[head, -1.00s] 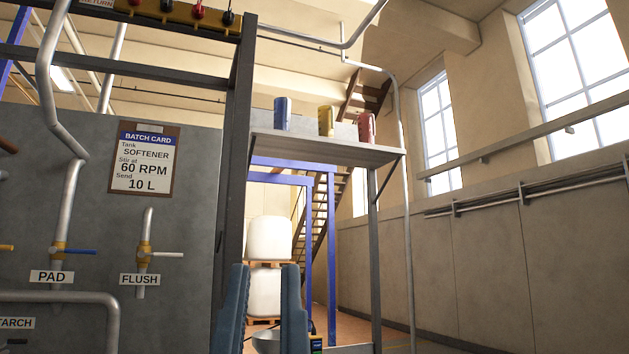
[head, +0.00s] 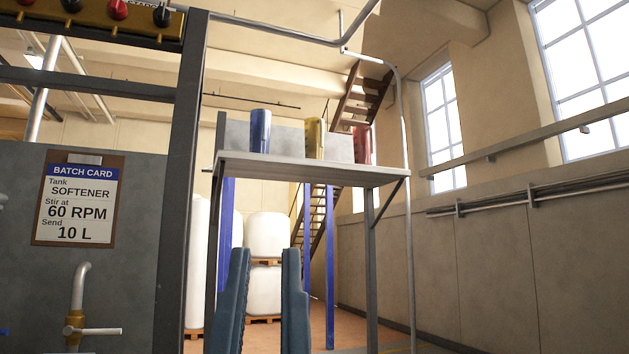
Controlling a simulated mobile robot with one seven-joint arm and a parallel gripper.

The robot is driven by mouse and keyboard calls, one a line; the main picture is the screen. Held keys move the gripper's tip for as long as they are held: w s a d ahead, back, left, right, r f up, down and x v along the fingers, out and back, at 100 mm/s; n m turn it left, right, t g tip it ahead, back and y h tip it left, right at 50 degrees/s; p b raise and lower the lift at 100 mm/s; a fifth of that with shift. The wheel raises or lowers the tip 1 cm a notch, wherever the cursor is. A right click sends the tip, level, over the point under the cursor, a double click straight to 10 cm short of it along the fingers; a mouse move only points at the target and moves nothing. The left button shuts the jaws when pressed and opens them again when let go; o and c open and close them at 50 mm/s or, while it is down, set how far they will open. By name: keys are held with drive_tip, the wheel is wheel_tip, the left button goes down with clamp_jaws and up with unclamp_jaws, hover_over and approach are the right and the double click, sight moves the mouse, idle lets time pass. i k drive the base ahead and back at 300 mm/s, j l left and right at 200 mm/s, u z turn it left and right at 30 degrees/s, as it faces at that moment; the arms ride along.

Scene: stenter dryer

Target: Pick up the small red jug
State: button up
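The small red jug (head: 362,145) stands upright at the right end of a raised grey shelf (head: 300,170). A yellow jug (head: 314,139) stands left of it and a blue jug (head: 260,131) further left on the same shelf. My gripper (head: 267,256) is at the bottom middle of the head view, its two blue-grey fingers apart with nothing between them. It is lower than the shelf and to the left of the red jug.
A dark upright post (head: 181,190) and a grey panel with a batch card (head: 79,199) and a pipe valve (head: 78,325) stand at left. White containers on pallets (head: 268,240) and a staircase (head: 312,222) are behind the shelf. Floor shows beyond the shelf legs.

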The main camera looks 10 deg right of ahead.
sight(363, 135)
drive_tip(key=i+l, duration=0.3)
drive_tip(key=i, duration=0.15)
drive_tip(key=i+l, duration=0.3)
drive_tip(key=i, duration=0.15)
drive_tip(key=i+l, duration=0.25)
drive_tip(key=i, duration=0.2)
drive_tip(key=i+l, duration=0.3)
drive_tip(key=i, duration=0.15)
drive_tip(key=i+l+u, duration=0.85)
drive_tip(key=l, duration=0.1)
